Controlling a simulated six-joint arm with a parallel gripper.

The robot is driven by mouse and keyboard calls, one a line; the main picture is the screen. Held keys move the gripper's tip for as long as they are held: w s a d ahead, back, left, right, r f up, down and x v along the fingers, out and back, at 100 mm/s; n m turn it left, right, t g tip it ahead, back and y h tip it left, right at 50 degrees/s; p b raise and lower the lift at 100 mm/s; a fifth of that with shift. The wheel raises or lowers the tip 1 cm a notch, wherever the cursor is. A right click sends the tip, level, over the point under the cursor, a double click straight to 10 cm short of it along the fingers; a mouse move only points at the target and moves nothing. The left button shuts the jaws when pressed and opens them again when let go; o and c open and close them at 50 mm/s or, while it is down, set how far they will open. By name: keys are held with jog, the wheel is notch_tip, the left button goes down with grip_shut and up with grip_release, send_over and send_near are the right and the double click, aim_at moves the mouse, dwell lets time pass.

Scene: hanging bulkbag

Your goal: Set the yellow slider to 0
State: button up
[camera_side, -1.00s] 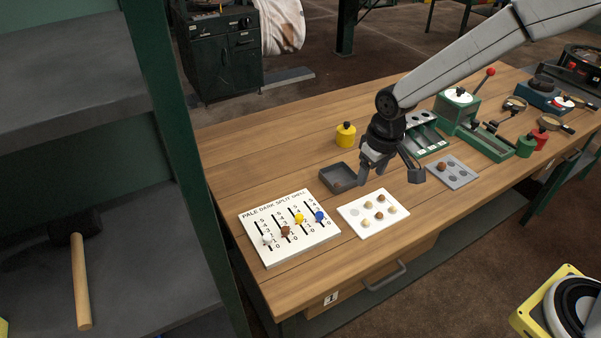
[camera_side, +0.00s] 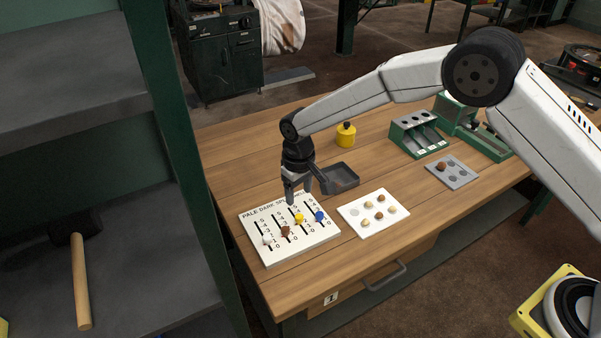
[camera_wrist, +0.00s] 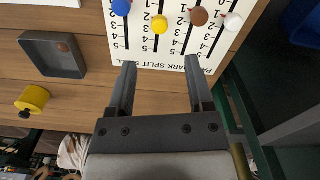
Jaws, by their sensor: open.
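The white slider board (camera_side: 262,252) lies on the table at front left, with several numbered slots. Its yellow slider knob (camera_side: 299,219) stands partway along the third slot, between brown and blue knobs. In the wrist view the yellow knob (camera_wrist: 159,24) shows upside down, near the 2 to 3 marks; the exact value is unclear. My gripper (camera_side: 305,195) is open and empty, pointing down above the board's far, titled edge. In the wrist view my gripper's fingers (camera_wrist: 160,68) are apart, below the yellow knob and roughly lined up with its slot, not touching it.
Brown (camera_side: 285,231), blue (camera_side: 320,216) and white (camera_side: 267,240) knobs sit close by on the same board. A dark tray (camera_side: 342,182) is right behind my gripper. A white plate with several round pieces (camera_side: 352,227) lies to the right. A yellow pot (camera_side: 345,135) stands farther back.

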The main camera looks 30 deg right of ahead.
aim_at(299, 216)
jog(key=shift+f, duration=3.9)
grip_shut()
